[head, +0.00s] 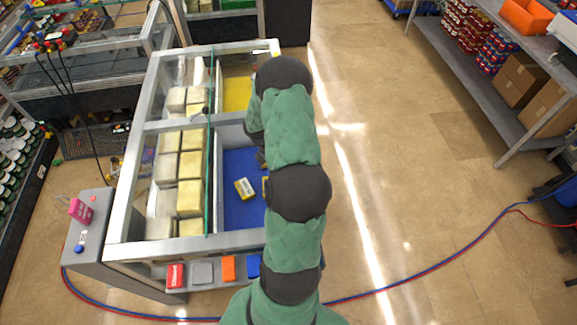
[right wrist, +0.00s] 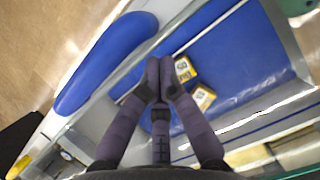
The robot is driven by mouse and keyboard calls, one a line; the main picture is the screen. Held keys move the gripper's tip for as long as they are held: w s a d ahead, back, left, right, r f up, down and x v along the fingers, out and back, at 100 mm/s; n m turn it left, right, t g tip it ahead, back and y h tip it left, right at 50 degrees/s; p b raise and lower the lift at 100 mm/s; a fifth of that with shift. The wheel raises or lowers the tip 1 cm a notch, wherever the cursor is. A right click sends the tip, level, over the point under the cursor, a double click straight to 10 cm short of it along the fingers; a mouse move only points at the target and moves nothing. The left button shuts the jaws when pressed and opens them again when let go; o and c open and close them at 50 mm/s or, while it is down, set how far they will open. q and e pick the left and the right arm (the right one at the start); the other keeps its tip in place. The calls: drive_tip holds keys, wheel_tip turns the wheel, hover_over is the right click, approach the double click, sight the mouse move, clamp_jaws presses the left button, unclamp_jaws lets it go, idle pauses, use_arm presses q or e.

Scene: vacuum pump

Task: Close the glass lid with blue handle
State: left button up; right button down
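The long blue handle (right wrist: 105,62) lies along a pale frame edge in the right wrist view. In the head view it is hidden, probably behind my arm. A thin green glass edge (head: 210,150) runs down the middle of the chest freezer (head: 125,215); how the lid's pane lies is hard to tell. In the head view my arm hides this gripper. My left gripper is out of view.
Small yellow-and-white packs (head: 244,188) lie on the blue floor. Several yellow and pale blocks (head: 190,165) fill the left half. A control post (head: 90,225) stands front left. Hoses cross the open floor at right.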

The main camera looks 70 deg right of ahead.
drive_tip(key=w, duration=0.2)
drive_tip(key=w+r, duration=0.1)
drive_tip(key=shift+a+r, duration=0.1)
drive_tip(key=shift+a, duration=0.25)
drive_tip(key=v, duration=0.8)
drive_tip(key=shift+r+b, duration=0.3)
drive_tip(key=shift+b, duration=0.1)
drive_tip(key=shift+a, duration=0.15)
